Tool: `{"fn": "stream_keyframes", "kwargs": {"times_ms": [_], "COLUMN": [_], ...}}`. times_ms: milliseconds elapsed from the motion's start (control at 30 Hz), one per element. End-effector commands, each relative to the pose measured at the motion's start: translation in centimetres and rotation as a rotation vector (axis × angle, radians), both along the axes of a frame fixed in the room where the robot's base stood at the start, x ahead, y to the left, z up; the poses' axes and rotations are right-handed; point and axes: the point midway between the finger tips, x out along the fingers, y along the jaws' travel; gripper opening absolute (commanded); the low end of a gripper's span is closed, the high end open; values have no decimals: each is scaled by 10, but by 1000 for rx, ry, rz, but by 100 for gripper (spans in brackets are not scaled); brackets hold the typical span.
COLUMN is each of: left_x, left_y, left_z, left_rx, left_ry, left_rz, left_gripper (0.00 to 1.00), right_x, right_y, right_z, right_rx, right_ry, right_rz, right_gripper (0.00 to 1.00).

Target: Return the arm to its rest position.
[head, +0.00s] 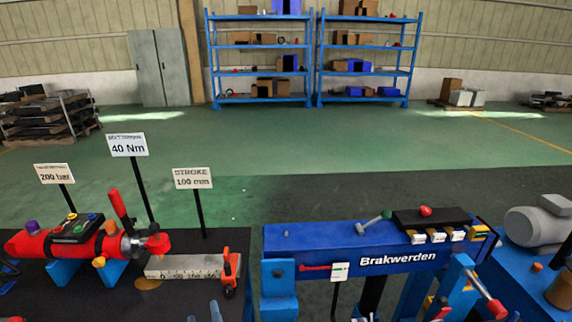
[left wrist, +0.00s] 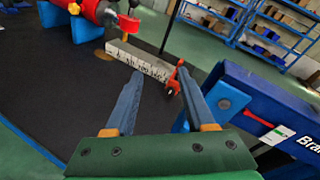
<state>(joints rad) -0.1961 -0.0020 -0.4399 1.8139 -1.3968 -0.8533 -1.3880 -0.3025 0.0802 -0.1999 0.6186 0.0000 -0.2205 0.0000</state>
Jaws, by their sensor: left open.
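My left gripper (head: 203,315) shows only by its fingertips at the bottom edge of the head view, in front of the ruler block. In the left wrist view my left gripper (left wrist: 162,75) is open, with two blue-grey fingers wide apart and nothing between them. Its fingers point toward the white ruler block (left wrist: 138,58) and the small red clamp (left wrist: 174,80) at its end, apart from both as far as I can tell. My right gripper is not in view.
A red cylinder (head: 112,246) on blue supports and the ruler block (head: 183,267) stand on the dark table (head: 110,300). Signs on thin posts, such as the 40 Nm sign (head: 128,145), rise behind. The blue Brakwerden beam (head: 330,240) stands to the right.

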Motion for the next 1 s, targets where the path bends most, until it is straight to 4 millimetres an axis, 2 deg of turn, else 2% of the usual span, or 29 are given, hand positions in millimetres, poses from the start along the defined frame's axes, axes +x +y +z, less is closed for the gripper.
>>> {"fn": "stream_keyframes", "kwargs": {"times_ms": [167, 300, 433, 567, 700, 900, 1000], "left_x": [-24, -53, -84, -115, -149, -196, -190], "left_y": [30, 49, 54, 49, 33, -1, -1], "left_z": [-24, -50, -72, -88, -97, -92, -135], "left_rx": [-367, -738, -1072, -1373, -1654, -1945, -1921], "left_ry": [-3, -15, -27, -34, -28, 23, 28], "left_rz": [177, 383, 596, 823, 1079, 1466, 1473], "left_gripper": [55, 55, 55, 55, 55, 55, 55], "right_x": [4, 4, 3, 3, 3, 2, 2], "right_y": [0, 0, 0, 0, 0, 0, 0], "right_z": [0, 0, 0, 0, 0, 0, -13], "right_rx": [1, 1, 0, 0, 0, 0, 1], "right_ry": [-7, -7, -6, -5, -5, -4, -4], "right_rz": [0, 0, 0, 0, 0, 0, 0], "right_gripper": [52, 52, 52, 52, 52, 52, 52]}}
